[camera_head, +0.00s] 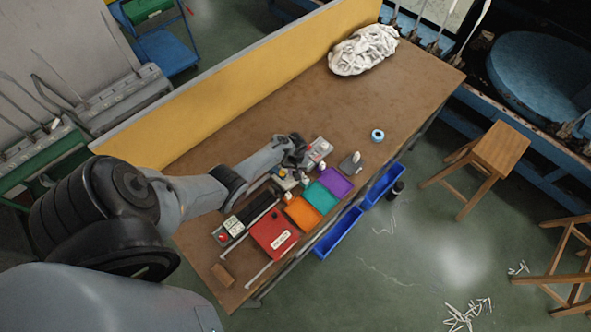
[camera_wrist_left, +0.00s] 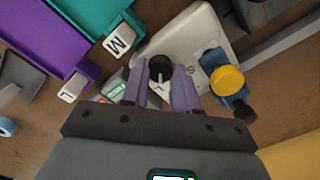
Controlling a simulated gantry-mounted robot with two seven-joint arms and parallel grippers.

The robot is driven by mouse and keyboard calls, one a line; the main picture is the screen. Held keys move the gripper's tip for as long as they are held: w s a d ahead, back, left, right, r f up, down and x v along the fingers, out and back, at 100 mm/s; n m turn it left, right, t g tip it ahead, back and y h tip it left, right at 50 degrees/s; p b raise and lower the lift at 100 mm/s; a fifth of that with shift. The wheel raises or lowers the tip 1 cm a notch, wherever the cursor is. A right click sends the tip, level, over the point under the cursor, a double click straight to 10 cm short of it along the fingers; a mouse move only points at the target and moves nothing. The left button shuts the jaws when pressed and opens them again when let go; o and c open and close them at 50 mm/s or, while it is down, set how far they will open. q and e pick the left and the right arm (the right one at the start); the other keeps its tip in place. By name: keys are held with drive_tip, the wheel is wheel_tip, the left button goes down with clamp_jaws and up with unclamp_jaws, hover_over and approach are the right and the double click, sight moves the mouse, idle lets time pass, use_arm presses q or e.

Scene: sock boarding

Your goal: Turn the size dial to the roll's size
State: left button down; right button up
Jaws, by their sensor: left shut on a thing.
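The size dial (camera_wrist_left: 160,66) is a small black knob with a white pointer mark, set on a pale panel (camera_wrist_left: 197,32). A letter that looks like S is printed on the panel right of the knob. My left gripper (camera_wrist_left: 165,80) is shut on the knob, one finger on each side. In the wrist view the white mark points down towards my gripper. In the head view my left gripper (camera_head: 296,156) is over the panel and hides the dial. A blue roll (camera_head: 377,135) lies on the table; its size is too small to read. My right gripper is not in view.
Red (camera_head: 272,236), orange (camera_head: 303,214), teal (camera_head: 321,197) and purple (camera_head: 337,181) trays line the table's front. A white cloth pile (camera_head: 362,50) lies at the far end.

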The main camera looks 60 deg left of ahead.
use_arm(q)
drive_tip(key=shift+m, duration=0.8)
drive_tip(key=c, duration=0.9)
unclamp_jaws()
drive_tip(key=shift+o, duration=0.2)
drive_tip(key=shift+r+p, duration=0.25)
drive_tip(key=shift+p, duration=0.05)
wheel_tip(320, 180, up, 10)
drive_tip(key=p, duration=0.3)
drive_tip(key=shift+r, duration=0.15)
